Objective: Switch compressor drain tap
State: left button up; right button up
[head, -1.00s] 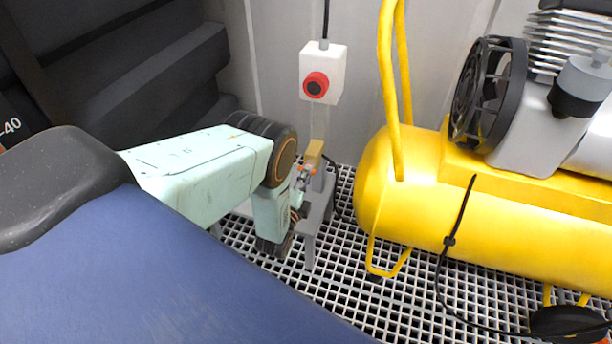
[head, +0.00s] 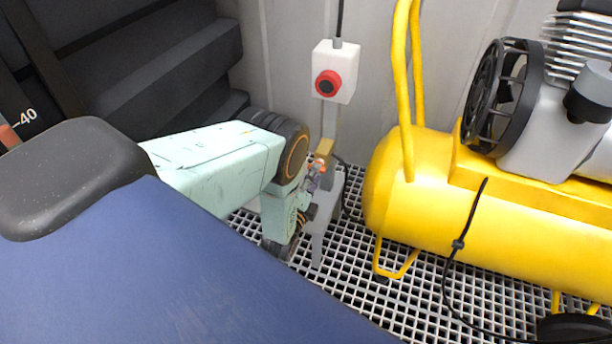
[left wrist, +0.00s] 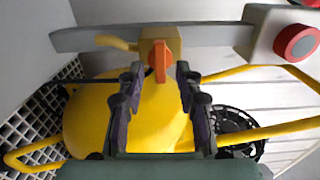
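The drain tap shows in the left wrist view as a brass-coloured block (left wrist: 162,45) with an orange handle (left wrist: 160,62), on a grey post. In the head view the brass block (head: 325,148) shows just beyond my left gripper (head: 317,168). In the left wrist view my left gripper (left wrist: 158,80) is open, its dark fingers spread to either side below the handle. The handle stands between the fingertips' lines; I cannot tell whether they touch it. The yellow compressor (head: 420,185) stands to the right in the head view. My right gripper is not in view.
A white box with a red button (head: 328,83) is mounted above the tap. The compressor's yellow bent handle (head: 402,80) rises close to the right. A black cable (head: 458,244) hangs down the tank. White grating (head: 345,270) covers the floor.

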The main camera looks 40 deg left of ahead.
pick_arm(q)
jog(key=v, duration=1)
jog(key=shift+s, duration=0.4)
jog(key=s+d+f+n+g+h, duration=0.1)
jog(key=s+f+n+g+h, duration=0.1)
jog(key=s+f+n+g, duration=0.6)
jog(key=s+d+n+g+h+p, duration=0.1)
jog(key=s+d+n+g+p, duration=0.3)
jog(key=s, duration=0.7)
jog(key=s+d+r+n+g+h+p, duration=0.1)
jog(key=s+d+r+n+g+p, duration=0.15)
jog(key=s+r+g, duration=0.4)
notch_tip(320, 180, up, 12)
jog(key=s+d+n+t+p, duration=0.1)
jog(key=d+p, duration=0.1)
jog(key=p, duration=0.1)
jog(key=shift+s+d+f+h, duration=0.15)
jog(key=shift+f+h, duration=0.05)
jog(key=shift+h, duration=0.1)
